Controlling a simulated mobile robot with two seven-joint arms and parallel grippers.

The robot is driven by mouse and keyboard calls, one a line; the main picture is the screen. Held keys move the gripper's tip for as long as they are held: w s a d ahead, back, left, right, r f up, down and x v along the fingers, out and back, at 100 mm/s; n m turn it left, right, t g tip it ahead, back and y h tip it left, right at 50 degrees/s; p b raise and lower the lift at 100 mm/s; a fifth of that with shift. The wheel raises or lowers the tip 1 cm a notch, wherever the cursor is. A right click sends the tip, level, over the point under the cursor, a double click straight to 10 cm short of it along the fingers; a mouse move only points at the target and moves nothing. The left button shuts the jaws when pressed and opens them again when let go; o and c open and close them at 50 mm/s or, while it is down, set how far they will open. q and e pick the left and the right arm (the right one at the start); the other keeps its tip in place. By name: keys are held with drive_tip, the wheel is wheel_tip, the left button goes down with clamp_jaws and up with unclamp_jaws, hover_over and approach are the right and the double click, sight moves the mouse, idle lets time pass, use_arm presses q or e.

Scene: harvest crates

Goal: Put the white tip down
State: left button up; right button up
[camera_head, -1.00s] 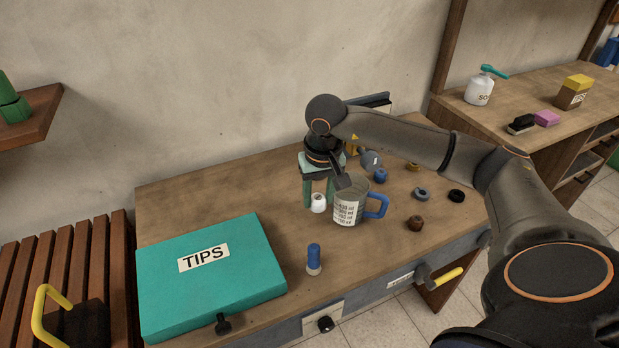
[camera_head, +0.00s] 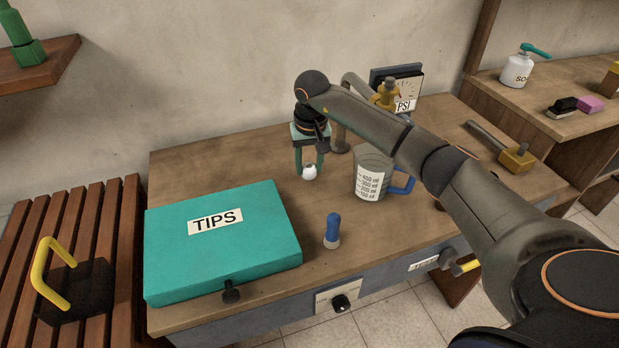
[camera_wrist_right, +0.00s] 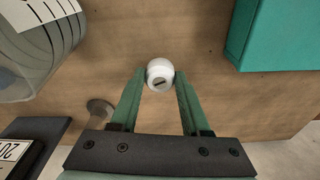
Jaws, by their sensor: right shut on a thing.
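The white tip (camera_head: 309,173) is small and round; it sits between the fingertips of my right gripper (camera_head: 309,167), left of the measuring jug. In the right wrist view, the white tip (camera_wrist_right: 160,74) has a dark slot on its face, and the green fingers of my right gripper (camera_wrist_right: 160,80) press on it from both sides. The tip is at or just above the wooden table (camera_head: 265,160); I cannot tell whether it touches. My left gripper is not in view.
A teal TIPS box (camera_head: 245,245) lies at the table's left. A blue-and-white piece (camera_head: 332,230) stands near the front. The measuring jug (camera_head: 369,180) is right of the tip. A gauge (camera_head: 412,85) stands behind. Bare wood surrounds the tip.

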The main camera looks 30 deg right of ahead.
sight(310, 168)
drive_tip(key=shift+f+b, duration=0.45)
drive_tip(key=shift+f, duration=0.9)
drive_tip(key=shift+f, duration=0.15)
drive_tip(key=o, duration=1)
drive_tip(key=r, duration=0.4)
drive_tip(key=s+r, duration=0.1)
drive_tip(key=r, duration=0.7)
drive_tip(key=shift+s+a+r, duration=0.1)
drive_tip(key=shift+s+a, duration=0.15)
drive_tip(key=shift+a, duration=0.05)
